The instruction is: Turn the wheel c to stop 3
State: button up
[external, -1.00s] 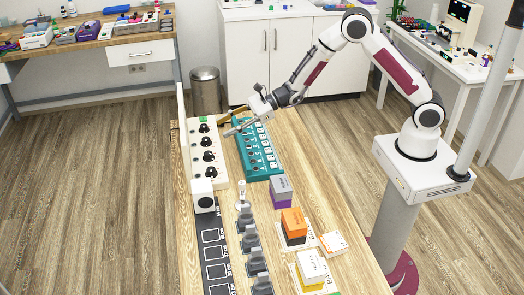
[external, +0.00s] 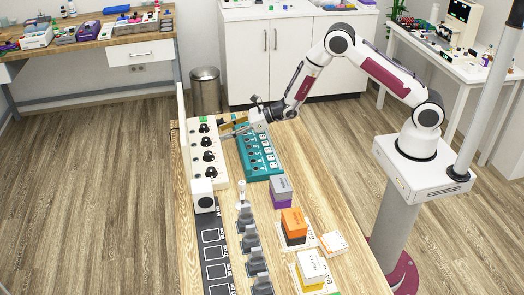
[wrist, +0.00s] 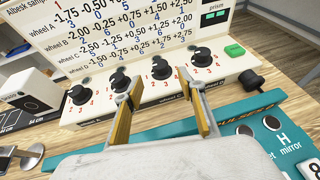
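The cream wheel panel (external: 196,160) carries a row of black knobs with red numbers around them. In the wrist view, wheel c (wrist: 161,68) is the third knob from the left, between wheel b (wrist: 119,78) and wheel d (wrist: 201,57). Wheel a (wrist: 79,94) is at the left end. My gripper (wrist: 160,80) is open; its two fingers stand apart, with wheel c showing in the gap between their tips. I cannot tell whether either finger touches it, nor read where its pointer stands. In the external view my gripper (external: 226,129) is at the panel's far part.
A teal panel (external: 262,165) with white labelled keys lies right beside the wheel panel, under my gripper. A printed sign board (wrist: 120,30) rises behind the knobs. A green button (wrist: 235,50) and black side knob (wrist: 249,80) are at the right. Boxes (external: 293,222) stand nearer.

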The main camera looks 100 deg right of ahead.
aim_at(208, 138)
jog(key=shift+w+f, duration=0.1)
jog(key=shift+x, duration=3.75)
jog(key=c, duration=1.1)
